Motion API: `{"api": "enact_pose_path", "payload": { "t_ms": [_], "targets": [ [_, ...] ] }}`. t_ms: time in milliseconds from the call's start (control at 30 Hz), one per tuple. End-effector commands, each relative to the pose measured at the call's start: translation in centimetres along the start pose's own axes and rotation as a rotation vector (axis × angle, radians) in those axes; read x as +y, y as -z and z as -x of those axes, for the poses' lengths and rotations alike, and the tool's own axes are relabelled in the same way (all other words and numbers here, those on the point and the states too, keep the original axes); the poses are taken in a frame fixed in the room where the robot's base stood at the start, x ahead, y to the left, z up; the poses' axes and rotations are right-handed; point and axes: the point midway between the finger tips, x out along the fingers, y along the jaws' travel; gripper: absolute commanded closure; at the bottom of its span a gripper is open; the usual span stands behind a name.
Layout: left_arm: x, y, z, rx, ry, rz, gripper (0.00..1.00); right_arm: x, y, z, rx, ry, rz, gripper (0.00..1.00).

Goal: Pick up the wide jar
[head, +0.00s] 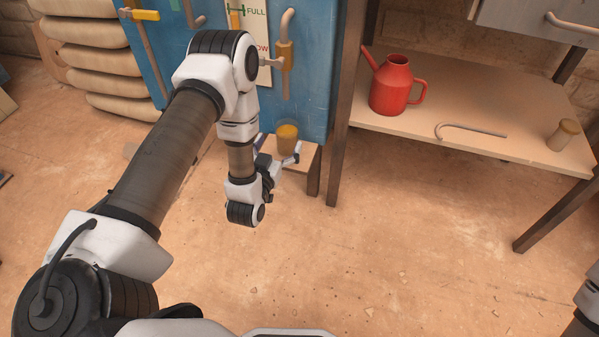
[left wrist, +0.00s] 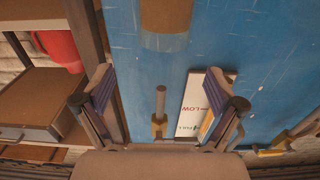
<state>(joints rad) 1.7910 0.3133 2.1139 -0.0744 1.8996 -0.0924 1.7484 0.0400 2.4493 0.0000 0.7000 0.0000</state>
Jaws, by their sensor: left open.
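A squat jar with a mustard-yellow upper part (head: 287,136) stands on a small wooden stand (head: 301,157) against the blue panel. It also shows at the top of the left wrist view as a tan and grey jar (left wrist: 166,22), cut off by the edge. My left gripper (head: 279,151) is open and empty, its fingers spread on the near side of the jar, apart from it as far as I can tell. The fingers also show in the left wrist view (left wrist: 168,98) with nothing between them. A smaller jar with an olive lid (head: 563,136) stands on the shelf at right. My right gripper is out of view.
The blue panel (head: 308,60) with pipes and a gauge card (head: 247,28) rises behind the stand. A dark post (head: 342,110) stands right of it. The shelf (head: 490,125) holds a red watering can (head: 391,88) and a bent rod (head: 470,131). The floor in front is clear.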

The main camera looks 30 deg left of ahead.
Motion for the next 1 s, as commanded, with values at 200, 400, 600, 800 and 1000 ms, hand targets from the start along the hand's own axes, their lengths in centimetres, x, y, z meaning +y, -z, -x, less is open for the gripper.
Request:
{"api": "enact_pose_path", "payload": {
  "t_ms": [200, 400, 600, 800, 1000],
  "targets": [
    [-0.1, -2.0, -1.1, 0.004, 0.002, 0.002, 0.05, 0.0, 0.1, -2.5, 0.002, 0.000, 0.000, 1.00],
    [-0.2, -2.0, -3.8, 0.005, 0.002, 0.002, 0.05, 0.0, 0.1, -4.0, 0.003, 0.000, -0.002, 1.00],
    [-0.4, -1.9, -7.3, 0.003, 0.001, 0.001, 0.05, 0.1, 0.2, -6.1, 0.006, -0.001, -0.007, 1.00],
    [-0.4, -1.5, -7.8, -0.002, 0.001, 0.001, 0.05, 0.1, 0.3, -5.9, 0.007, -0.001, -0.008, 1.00],
    [-0.4, -1.5, -7.8, -0.001, 0.001, 0.001, 0.55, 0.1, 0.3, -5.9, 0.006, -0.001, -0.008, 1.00]
  ]
}}
